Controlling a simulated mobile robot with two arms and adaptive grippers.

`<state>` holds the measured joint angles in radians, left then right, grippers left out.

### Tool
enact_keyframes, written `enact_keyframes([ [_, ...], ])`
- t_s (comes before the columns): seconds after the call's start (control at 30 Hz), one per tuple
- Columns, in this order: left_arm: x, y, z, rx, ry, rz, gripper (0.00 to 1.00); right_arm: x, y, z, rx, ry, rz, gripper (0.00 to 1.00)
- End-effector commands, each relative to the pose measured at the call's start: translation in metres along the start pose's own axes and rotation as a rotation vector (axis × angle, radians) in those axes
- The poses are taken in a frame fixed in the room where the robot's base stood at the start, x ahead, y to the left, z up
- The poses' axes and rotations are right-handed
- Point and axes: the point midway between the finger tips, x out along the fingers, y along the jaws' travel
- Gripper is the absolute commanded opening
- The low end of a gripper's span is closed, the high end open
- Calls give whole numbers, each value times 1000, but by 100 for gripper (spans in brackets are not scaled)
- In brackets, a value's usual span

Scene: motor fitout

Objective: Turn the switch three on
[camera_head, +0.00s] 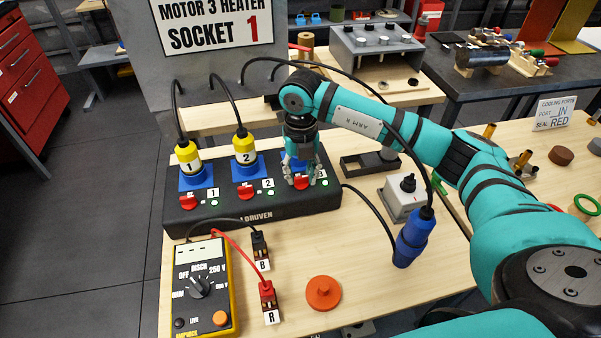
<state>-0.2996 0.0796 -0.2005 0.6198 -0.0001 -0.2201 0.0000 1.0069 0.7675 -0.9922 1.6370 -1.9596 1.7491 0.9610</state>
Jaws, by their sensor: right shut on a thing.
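A black switch box (253,213) stands on the wooden bench with three blue sockets and a red rotary switch in front of each. Yellow plugs marked 1 (188,158) and 2 (244,148) sit in the first two sockets. Switch one (188,201) and switch two (245,190) show clearly. Switch three (301,182) is at the right end, partly hidden by my right gripper (302,176), which points down and is shut on it. Small green lights show beside the switches. My left gripper is not in view.
A yellow multimeter (203,289), black clip B (260,249), red clip R (268,296) and an orange disc (323,292) lie in front of the box. Cables arch over behind.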

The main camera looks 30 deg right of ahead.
Motion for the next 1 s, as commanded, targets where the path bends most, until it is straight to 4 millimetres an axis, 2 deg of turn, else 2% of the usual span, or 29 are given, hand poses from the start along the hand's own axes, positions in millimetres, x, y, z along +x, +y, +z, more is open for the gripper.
enact_keyframes([
  [0.43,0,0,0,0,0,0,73,-2,0,2,13,-6,2,1],
  [0.47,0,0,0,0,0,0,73,-2,0,2,12,-6,2,34],
  [0.63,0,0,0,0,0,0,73,-2,0,1,12,-4,1,56],
  [0.87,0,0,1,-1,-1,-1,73,-1,0,1,11,-2,1,56],
  [1.0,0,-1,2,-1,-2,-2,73,-8,0,1,11,-4,1,56],
])
